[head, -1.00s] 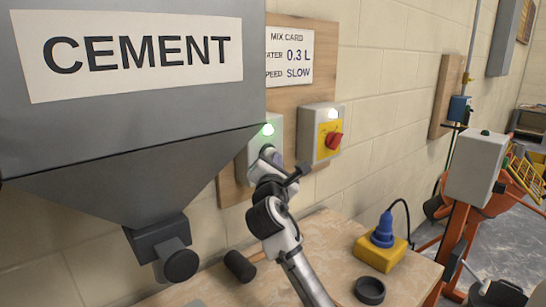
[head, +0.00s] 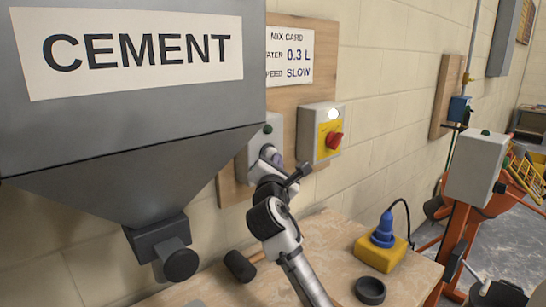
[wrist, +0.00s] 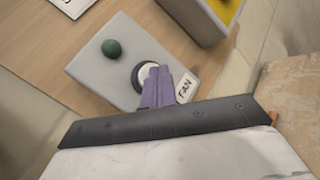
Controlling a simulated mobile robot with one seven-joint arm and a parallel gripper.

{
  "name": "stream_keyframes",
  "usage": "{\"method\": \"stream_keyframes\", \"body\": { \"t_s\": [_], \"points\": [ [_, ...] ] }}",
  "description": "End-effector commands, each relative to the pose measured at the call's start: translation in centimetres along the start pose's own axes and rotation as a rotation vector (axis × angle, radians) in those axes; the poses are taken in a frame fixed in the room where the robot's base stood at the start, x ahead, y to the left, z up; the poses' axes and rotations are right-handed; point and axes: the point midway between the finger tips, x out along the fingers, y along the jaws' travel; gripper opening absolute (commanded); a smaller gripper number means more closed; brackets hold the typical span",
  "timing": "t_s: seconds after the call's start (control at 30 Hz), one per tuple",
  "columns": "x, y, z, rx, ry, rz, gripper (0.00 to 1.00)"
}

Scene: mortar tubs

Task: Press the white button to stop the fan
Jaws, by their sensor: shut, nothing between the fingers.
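The fan control box (wrist: 105,65) is a grey box on a wooden board, with a FAN label (wrist: 186,87) beside its button. The white button (wrist: 150,73) sits in a dark ring and is partly covered by my fingers in the wrist view. My gripper (wrist: 158,75) is shut and empty, its purple fingertips at the button; they look in contact with it. The round lamp (wrist: 112,48) on the box is dark green and unlit. In the head view, the fan box (head: 248,155) is partly hidden behind my gripper (head: 275,160).
A second box with a red knob (head: 334,140) and lit white lamp stands close right of the fan box. The cement hopper (head: 130,140) is at left. A yellow block with blue plug (head: 380,255), a mallet (head: 240,266) and a black ring (head: 370,290) lie on the bench.

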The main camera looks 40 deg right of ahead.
Motion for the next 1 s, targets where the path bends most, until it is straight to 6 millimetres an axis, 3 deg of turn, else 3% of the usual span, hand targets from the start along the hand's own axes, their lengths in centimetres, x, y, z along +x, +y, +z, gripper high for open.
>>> {"method": "stream_keyframes", "body": {
  "t_s": [0.6, 1.0],
  "points": [
    [-3.9, -2.9, 2.9, 0.000, -0.003, -0.001, 0.00],
    [-4.2, -3.0, 3.1, 0.000, -0.001, -0.001, 0.00]
  ]
}}
